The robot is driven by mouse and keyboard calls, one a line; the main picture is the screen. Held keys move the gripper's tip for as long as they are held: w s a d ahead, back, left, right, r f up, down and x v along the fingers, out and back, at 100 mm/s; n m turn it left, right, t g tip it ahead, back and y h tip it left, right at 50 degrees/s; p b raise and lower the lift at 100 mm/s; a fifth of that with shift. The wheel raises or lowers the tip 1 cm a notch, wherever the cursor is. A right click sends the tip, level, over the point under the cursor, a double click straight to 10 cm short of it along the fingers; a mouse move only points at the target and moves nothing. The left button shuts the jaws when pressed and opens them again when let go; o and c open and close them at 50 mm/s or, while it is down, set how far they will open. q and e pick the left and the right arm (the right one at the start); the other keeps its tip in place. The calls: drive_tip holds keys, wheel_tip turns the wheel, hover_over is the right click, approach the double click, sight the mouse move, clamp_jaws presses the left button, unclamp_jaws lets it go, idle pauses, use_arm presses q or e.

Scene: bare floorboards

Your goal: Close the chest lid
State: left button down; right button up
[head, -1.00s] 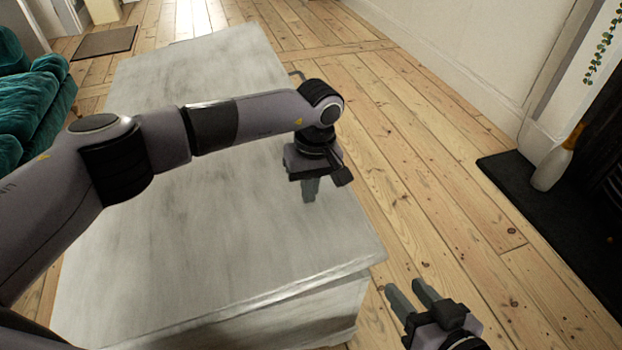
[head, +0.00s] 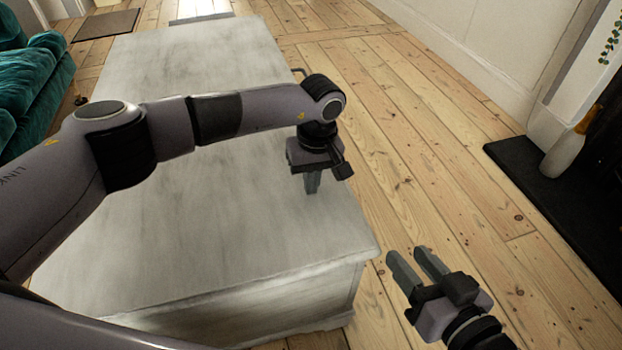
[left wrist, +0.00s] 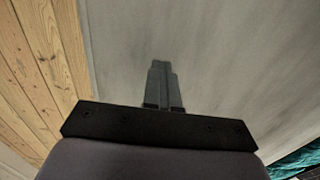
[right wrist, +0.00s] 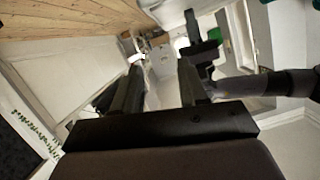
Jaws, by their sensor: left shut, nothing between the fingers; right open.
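The chest (head: 335,290) is a long, pale grey, weathered box in the middle of the head view. Its lid (head: 240,245) lies flat over the body, and I see no clear gap along the near edge. My left gripper (head: 313,190) is shut and empty, pointing down at the lid near its right edge; its fingertips are at or just above the surface. In the left wrist view the shut fingers (left wrist: 161,80) point across the grey lid. My right gripper (head: 418,256) is open and empty, off the chest's near right corner, over the floor.
A green sofa (head: 35,85) stands left of the chest. A dark hearth slab (head: 540,185) with a pale bottle-shaped object (head: 562,155) is at the right. A brown mat (head: 105,25) lies at the far left. Bare floorboards (head: 430,160) run clear along the chest's right side.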

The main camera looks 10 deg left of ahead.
use_arm(q)
drive_tip(key=shift+s+a+f, duration=0.15)
drive_tip(key=shift+a+f, duration=0.05)
drive_tip(key=shift+f, duration=0.9)
use_arm(e)
drive_tip(key=shift+f, duration=0.2)
use_arm(q)
drive_tip(key=shift+r, duration=0.25)
drive_tip(key=r+p, duration=0.1)
drive_tip(key=r, duration=0.1)
drive_tip(key=r+p, duration=0.1)
drive_tip(key=r, duration=0.2)
drive_tip(key=d+r+p, duration=0.1)
drive_tip(key=r, duration=0.2)
drive_tip(key=shift+w, duration=0.3)
drive_tip(key=shift+r, duration=0.4)
use_arm(e)
drive_tip(key=shift+w+a+m+g, duration=0.25)
drive_tip(key=shift+a+m+g, duration=0.15)
drive_tip(key=shift+a+g, duration=0.1)
